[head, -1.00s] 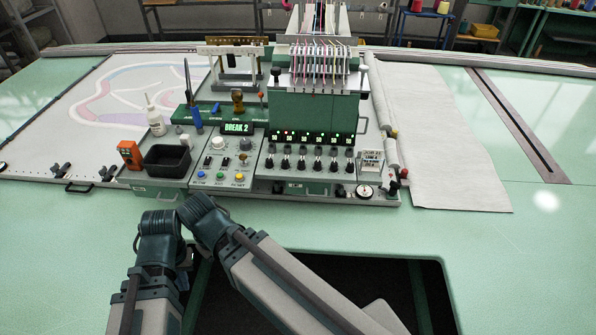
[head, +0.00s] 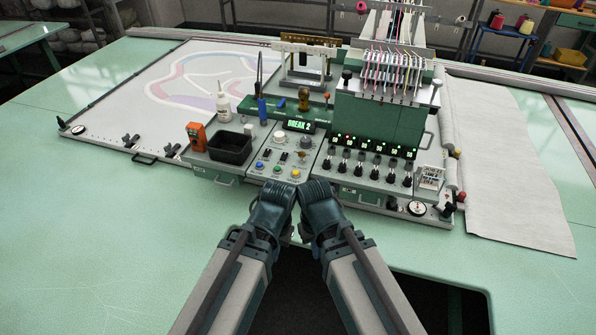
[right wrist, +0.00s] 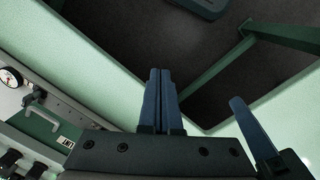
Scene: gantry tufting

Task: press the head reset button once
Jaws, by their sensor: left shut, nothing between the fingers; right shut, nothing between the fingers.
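The green and grey console's front panel has a blue button (head: 260,165), a green button (head: 277,168) and a yellow button (head: 295,174) in a row; their labels are too small to read. The display (head: 299,126) above reads BREAK 2. My left gripper (head: 271,207) and right gripper (head: 318,207) are side by side just in front of the panel's near edge. Their fingertips are hidden in the head view. In the right wrist view my right gripper's blue fingers (right wrist: 162,100) are together with nothing between them. Another blue finger (right wrist: 252,130) shows to the right.
A black tray (head: 230,148), an orange device (head: 197,136) and a white bottle (head: 223,107) stand left of the buttons. Black knobs (head: 375,172) line the tufting head's panel to the right. A dark opening (head: 420,300) lies in the green table in front.

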